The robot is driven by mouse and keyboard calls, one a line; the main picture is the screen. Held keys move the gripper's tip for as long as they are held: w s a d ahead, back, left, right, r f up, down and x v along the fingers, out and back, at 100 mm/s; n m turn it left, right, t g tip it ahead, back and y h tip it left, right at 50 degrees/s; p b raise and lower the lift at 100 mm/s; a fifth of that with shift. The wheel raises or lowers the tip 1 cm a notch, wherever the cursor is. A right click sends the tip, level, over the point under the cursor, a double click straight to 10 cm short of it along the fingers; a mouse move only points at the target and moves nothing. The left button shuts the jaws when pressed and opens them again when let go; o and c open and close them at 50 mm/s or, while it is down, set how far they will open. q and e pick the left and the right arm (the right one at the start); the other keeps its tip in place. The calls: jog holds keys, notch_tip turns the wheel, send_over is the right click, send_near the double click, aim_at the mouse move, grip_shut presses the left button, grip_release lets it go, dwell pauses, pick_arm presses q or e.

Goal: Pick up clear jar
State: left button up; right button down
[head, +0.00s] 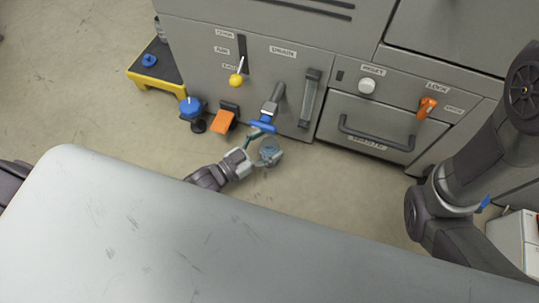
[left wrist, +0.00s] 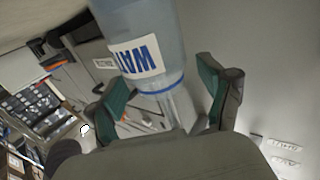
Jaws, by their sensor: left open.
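The clear jar (head: 271,151) is in front of the grey machine in the head view, just below the blue-handled tap (head: 262,125). In the left wrist view the clear jar (left wrist: 172,30) is large, with a white label reading "WAT" upside down and a blue ring. My left gripper (head: 257,152) is open, its fingers reaching toward the jar from the left. In the left wrist view its green-padded fingers (left wrist: 163,92) lie on both sides of the jar's lower pictured part. I cannot tell whether they touch it. My right gripper is not in view.
A yellow-edged step (head: 155,68) stands at the left. Open floor (head: 90,100) lies left of it.

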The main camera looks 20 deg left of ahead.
pick_arm(q)
jog(key=shift+w+d, duration=0.2)
jog(key=shift+w, duration=0.05)
grip_shut()
jog(key=shift+r, duration=0.15)
dwell(0.4)
